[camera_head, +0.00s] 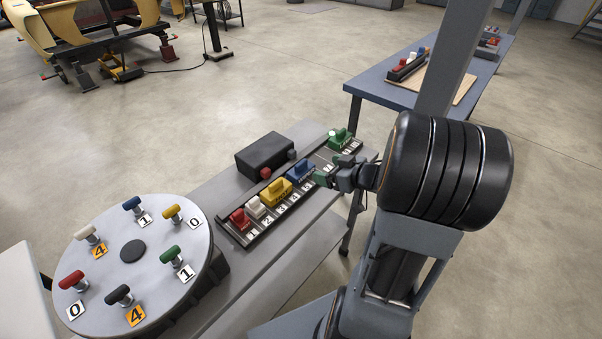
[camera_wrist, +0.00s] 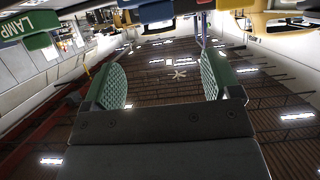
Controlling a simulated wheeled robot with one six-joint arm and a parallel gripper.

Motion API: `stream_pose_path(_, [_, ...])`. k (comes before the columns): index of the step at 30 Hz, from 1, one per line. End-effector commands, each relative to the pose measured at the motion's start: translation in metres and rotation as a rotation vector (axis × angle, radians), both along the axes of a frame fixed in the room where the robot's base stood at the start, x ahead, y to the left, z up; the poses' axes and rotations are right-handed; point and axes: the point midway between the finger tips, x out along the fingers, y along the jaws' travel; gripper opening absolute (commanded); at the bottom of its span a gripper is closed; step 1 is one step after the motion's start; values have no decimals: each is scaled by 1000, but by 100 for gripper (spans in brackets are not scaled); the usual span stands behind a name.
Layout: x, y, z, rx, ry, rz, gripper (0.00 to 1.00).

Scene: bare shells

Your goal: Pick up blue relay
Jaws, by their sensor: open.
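The blue relay (camera_head: 301,170) sits in a row on the long dark rail (camera_head: 262,232), between the yellow relay (camera_head: 277,192) and the place where my gripper hides part of the rail. My gripper (camera_head: 332,169) is just to the right of the blue relay, its jaws apart and nothing between them. In the wrist view, my gripper (camera_wrist: 163,78) shows two green textured finger pads, spread wide and empty. A blue block, apparently the blue relay (camera_wrist: 155,12), is cut off at the top edge there, beyond the fingertips.
A white relay (camera_head: 255,207) and red relay (camera_head: 239,219) stand left on the rail; a green relay (camera_head: 339,138) stands at its far end. A black box with a red button (camera_head: 265,173) is behind. A round dial plate (camera_head: 132,280) with coloured knobs is at left.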

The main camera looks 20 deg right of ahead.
Motion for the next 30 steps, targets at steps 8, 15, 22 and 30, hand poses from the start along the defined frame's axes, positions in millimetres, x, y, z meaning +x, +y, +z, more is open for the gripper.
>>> stream_pose_path(8, [35,16,-17,-3,-1,1,83])
stream_pose_path(15, [46,20,-21,-4,-1,-1,83])
stream_pose_path(22, [73,30,-34,-3,0,1,83])
stream_pose_path(30, [87,36,-39,-5,-1,-1,83])
